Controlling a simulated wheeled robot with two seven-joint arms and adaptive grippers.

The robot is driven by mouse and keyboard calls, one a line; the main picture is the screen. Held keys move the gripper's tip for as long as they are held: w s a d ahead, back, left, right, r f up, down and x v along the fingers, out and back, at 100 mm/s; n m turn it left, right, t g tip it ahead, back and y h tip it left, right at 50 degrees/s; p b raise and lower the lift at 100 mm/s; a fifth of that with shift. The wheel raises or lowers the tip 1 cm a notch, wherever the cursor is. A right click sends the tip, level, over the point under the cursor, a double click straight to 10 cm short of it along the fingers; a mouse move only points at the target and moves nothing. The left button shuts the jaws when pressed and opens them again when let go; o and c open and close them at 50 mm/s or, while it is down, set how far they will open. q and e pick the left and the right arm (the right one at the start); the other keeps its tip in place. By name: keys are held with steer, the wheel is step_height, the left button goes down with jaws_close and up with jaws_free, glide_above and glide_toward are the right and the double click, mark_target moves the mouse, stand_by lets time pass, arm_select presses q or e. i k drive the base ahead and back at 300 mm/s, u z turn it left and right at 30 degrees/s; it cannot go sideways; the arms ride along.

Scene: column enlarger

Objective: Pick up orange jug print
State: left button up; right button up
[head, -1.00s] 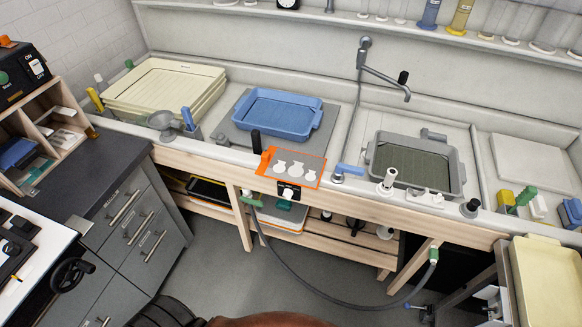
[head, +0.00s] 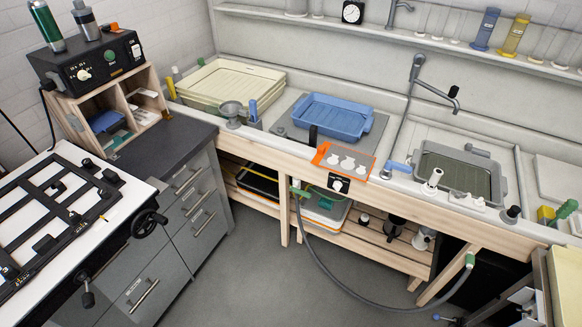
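The orange jug print (head: 342,161) is a flat sheet with an orange border and pale jug shapes on a grey field. It lies at the front edge of the sink bench, just in front of the blue tray (head: 325,118), and seems to reach over the edge. A black control box (head: 338,183) with a white knob is on the bench front directly below it. Neither of my grippers shows in the head view.
A grey tray (head: 460,172) sits in the sink right of the print, under a tap (head: 434,82). Cream trays (head: 228,88) are stacked at left. A dark counter with grey drawers (head: 190,200) and a white table with a black frame (head: 60,215) stand at left. A hose (head: 340,270) hangs before the bench; grey floor is open.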

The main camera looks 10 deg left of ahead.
mark_target(355, 165)
steer(key=u, duration=0.6)
steer(key=i, duration=0.35)
steer(key=u, duration=0.3)
